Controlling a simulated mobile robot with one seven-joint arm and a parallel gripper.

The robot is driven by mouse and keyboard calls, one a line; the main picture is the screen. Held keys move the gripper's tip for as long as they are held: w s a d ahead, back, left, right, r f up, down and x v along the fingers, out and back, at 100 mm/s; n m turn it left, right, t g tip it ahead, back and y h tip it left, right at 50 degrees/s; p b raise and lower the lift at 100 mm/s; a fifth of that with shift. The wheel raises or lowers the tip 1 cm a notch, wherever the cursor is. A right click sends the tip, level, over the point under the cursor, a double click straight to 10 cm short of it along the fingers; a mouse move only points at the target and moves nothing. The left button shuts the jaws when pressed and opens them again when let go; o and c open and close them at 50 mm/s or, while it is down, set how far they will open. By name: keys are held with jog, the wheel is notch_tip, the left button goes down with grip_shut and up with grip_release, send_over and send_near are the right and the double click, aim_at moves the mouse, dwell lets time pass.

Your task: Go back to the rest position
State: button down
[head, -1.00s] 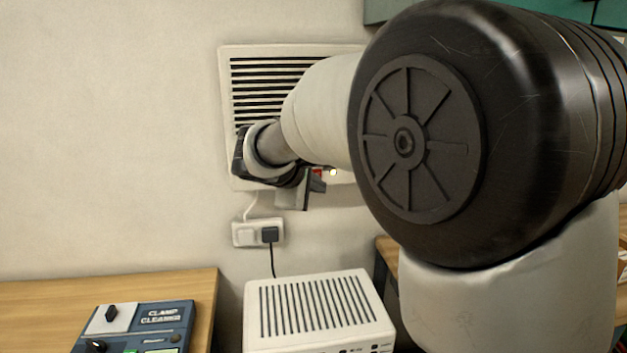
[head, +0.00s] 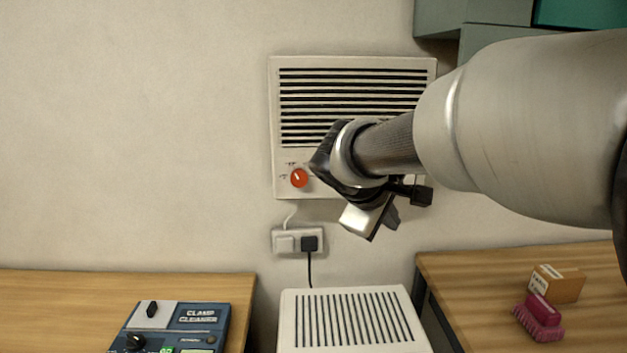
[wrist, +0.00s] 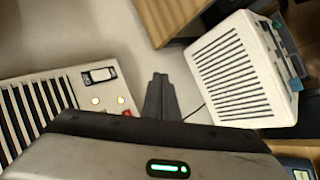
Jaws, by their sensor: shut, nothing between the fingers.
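The panel's red knob (head: 299,178) shows clear to the left of my wrist. My forearm hides the panel's lower right part.
A wall socket (head: 285,243) with a black plug is below the panel. A white vented box (head: 350,320) stands under it. A pink brush (head: 540,318) and a cardboard box (head: 560,284) lie on the right table (head: 460,268).

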jog(key=s+a+f+m+g+y, duration=0.1)
jog(key=s+f+m+y, duration=0.25)
jog(key=s, duration=0.85)
jog(key=s+a+f+m+g+y, duration=0.1)
jog(key=s+a+f+m+y, duration=0.3)
jog(key=s, duration=0.8)
notch_tip(320, 180, up, 19)
jog(key=d+m+h+p, duration=0.1)
jog(key=d+p, duration=0.1)
jog(key=p, duration=1.5)
jog(key=shift+f+h, duration=0.2)
jog(key=shift+h, duration=0.15)
jog(key=shift+m, duration=0.25)
